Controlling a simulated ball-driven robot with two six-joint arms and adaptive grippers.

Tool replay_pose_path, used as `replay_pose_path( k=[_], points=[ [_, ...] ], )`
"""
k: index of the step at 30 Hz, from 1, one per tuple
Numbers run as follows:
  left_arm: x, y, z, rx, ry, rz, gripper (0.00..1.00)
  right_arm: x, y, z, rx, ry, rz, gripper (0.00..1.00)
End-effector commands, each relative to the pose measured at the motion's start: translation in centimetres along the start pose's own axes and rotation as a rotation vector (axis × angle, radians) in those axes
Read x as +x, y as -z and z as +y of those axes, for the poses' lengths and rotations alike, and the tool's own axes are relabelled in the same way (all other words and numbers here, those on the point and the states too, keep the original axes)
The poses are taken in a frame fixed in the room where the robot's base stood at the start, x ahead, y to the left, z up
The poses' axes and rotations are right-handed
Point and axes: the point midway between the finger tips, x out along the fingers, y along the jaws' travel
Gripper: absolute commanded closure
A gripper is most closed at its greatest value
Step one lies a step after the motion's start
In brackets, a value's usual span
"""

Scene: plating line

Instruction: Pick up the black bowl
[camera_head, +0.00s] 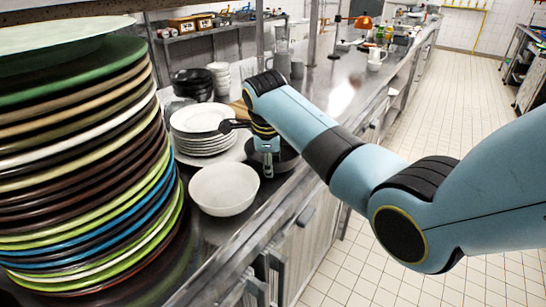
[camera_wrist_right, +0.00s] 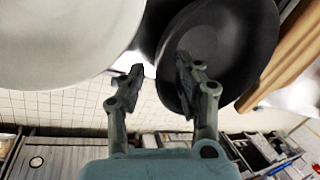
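The black bowl (camera_head: 287,160) sits on the counter behind the white bowl, partly hidden by my right gripper (camera_head: 268,168). In the right wrist view the black bowl (camera_wrist_right: 238,45) fills the upper right. My right gripper (camera_wrist_right: 157,75) is open there, with a gap between its fingers. Its right finger overlaps the black bowl's near side in the picture, and its left finger is outside the rim. I cannot tell if either touches. At the bottom of the head view, grey prongs that look like my left gripper (camera_head: 268,268) stand apart, beside the counter front.
A white bowl (camera_head: 224,189) stands close in front of the black bowl. A stack of white plates (camera_head: 203,122) is to its left, and a tall stack of coloured plates (camera_head: 85,170) fills the left. Black bowls (camera_head: 193,84) stand farther back. The floor (camera_head: 455,95) right of the counter is clear.

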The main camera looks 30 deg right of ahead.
Motion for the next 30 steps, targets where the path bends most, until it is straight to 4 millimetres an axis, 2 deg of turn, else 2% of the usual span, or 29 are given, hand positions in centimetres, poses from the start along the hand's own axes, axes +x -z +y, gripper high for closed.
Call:
replay_pose_path(
  k=[2, 10, 30],
  points=[
    [0.00, 0.01, 0.01, 0.000, 0.000, 0.000, 0.60, -0.01, 0.02, -0.01, 0.000, 0.000, 0.000, 0.67],
    [0.00, 0.00, 0.03, 0.000, 0.000, 0.000, 0.60, -0.03, 0.03, 0.00, 0.000, 0.000, 0.001, 1.00],
    [0.03, -0.05, 0.20, -0.001, -0.002, -0.001, 0.60, -0.25, -0.02, -0.12, 0.000, 0.001, 0.000, 1.00]
  ],
)
